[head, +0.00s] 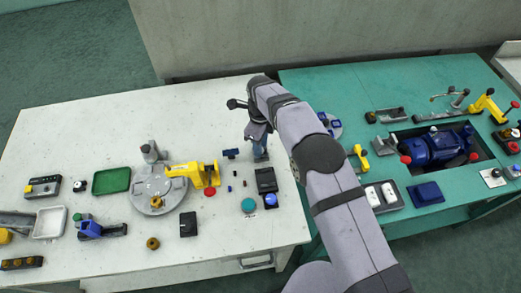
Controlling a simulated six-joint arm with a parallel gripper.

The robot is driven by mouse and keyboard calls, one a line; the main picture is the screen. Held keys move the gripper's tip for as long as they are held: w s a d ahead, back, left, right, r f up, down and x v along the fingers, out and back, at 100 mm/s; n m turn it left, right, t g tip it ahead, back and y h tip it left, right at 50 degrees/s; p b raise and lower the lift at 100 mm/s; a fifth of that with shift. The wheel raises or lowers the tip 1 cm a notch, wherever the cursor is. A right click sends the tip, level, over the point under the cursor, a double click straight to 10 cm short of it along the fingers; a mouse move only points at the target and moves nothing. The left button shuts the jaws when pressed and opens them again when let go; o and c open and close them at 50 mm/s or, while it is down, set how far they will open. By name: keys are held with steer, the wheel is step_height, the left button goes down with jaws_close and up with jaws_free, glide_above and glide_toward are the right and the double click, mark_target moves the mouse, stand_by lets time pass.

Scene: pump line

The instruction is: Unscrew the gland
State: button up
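I cannot single out the gland with certainty in this small head view. A brass-coloured ring-like part (153,243) lies on the white table, below a round grey plate (158,190). A blue pump-like body (438,148) with red ends sits in a dark recess of the green table at the right. My gripper (260,152) points down over the upper right of the white table. A blue upright shape shows at its fingers; I cannot tell whether it is held. The finger gap is too small to make out.
A yellow clamp (196,174) stands beside the grey plate. A green tray (111,180) and a white tray (49,222) lie to the left. Black blocks and a blue-domed button (271,200) are near the right edge. My arm hides part of the green table (345,90).

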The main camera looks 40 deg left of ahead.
jaws_close()
steer(key=n, duration=0.2)
steer(key=shift+n+b, duration=0.3)
steer(key=shift+b, duration=0.05)
steer(key=n, duration=0.4)
jaws_free()
steer(key=shift+r, duration=0.1)
steer(key=shift+r+p, duration=1.2)
steer(key=shift+r, duration=1)
